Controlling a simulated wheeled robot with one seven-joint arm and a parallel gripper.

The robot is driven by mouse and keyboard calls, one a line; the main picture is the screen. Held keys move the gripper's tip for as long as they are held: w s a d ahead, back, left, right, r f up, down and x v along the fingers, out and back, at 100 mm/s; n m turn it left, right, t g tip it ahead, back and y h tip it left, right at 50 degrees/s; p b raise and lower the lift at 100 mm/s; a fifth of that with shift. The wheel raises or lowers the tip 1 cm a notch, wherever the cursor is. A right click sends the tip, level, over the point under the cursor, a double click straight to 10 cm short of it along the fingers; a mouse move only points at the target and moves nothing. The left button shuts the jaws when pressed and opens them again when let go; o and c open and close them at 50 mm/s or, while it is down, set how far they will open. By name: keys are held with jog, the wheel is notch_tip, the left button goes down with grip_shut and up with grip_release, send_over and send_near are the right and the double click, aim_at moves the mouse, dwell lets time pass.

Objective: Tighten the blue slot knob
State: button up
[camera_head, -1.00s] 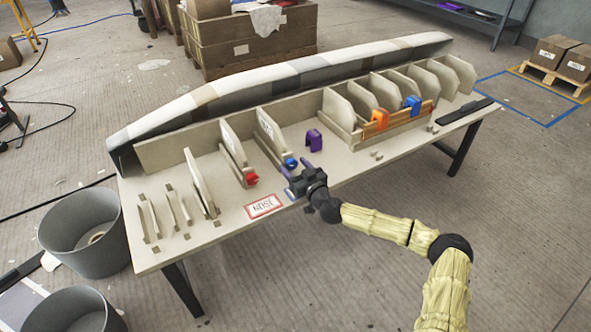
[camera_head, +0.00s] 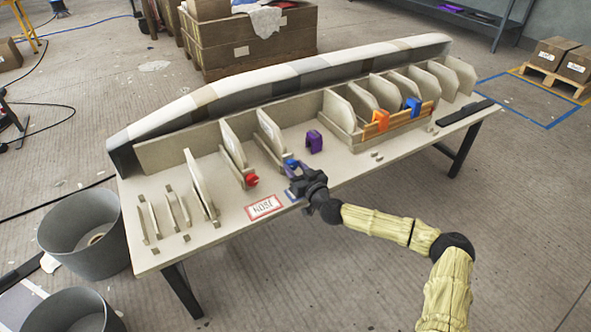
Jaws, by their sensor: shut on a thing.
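The blue slot knob (camera_head: 290,163) sits at the front end of a slot that holds an upright beige panel (camera_head: 269,132), near the middle of the table's front. My gripper (camera_head: 291,170) is at the knob, its fingers shut on it. The fingers and wrist hide part of the knob. A red knob (camera_head: 251,180) sits at the front of the neighbouring slot to the left.
A purple clamp (camera_head: 314,141) stands close to the right of my gripper. Orange (camera_head: 381,120) and blue (camera_head: 413,106) clamps sit on a wooden strip farther right. A red-bordered sign (camera_head: 265,207) lies at the table's front edge. Empty slots (camera_head: 165,215) are at left.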

jog(key=m+b, duration=0.1)
jog(key=m, duration=0.5)
jog(key=shift+d+f+b, duration=0.1)
jog(key=shift+d+b, duration=0.05)
jog(key=shift+b, duration=0.15)
jog(key=shift+m, duration=0.3)
jog(key=o, duration=1)
jog(key=p+v, duration=0.4)
jog(key=v, duration=1.3)
jog(key=shift+d, duration=0.2)
jog(key=shift+s, duration=0.15)
